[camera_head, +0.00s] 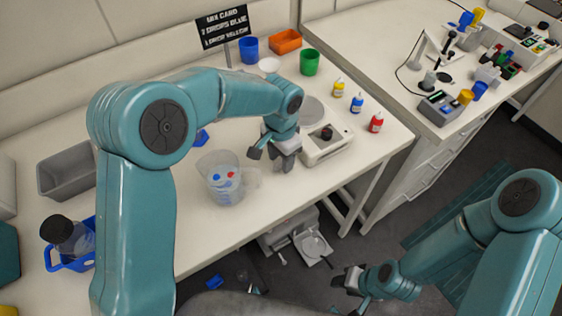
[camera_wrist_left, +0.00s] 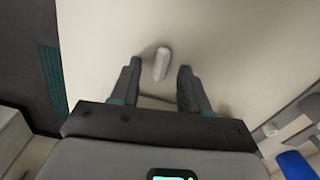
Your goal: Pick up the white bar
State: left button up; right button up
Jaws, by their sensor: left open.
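The white bar (camera_wrist_left: 161,63) is a small, rounded white piece on the pale table top in the left wrist view. It appears between the two fingertips of my left gripper (camera_wrist_left: 160,69), close to the left one, with space on both sides. The left gripper (camera_head: 270,157) is open and empty, over the table beside the beaker in the head view. I cannot make out the bar in the head view. My right gripper (camera_head: 348,281) is low at the bottom, away from the table top, and its jaw state is unclear.
A clear beaker (camera_head: 226,190) with red and blue pieces stands left of the left gripper. A white stirrer-like device (camera_head: 327,148) is close on its right. Small dropper bottles (camera_head: 357,104), cups and a sign (camera_head: 222,28) stand farther back. The table's front edge is near.

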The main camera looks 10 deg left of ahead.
aim_at(280, 164)
pick_arm(q)
jog(key=shift+a+f, duration=0.1)
jog(key=shift+f, duration=0.25)
jog(key=shift+s+a, duration=0.1)
jog(key=shift+s, duration=0.1)
jog(key=shift+w, duration=0.2)
grip_shut()
jog(key=shift+s, duration=0.15)
jog(key=shift+r, duration=0.1)
jog(key=shift+w+r, duration=0.2)
notch_tip(280, 164, up, 20)
jog(key=shift+s+f, duration=0.15)
jog(key=shift+f, duration=0.1)
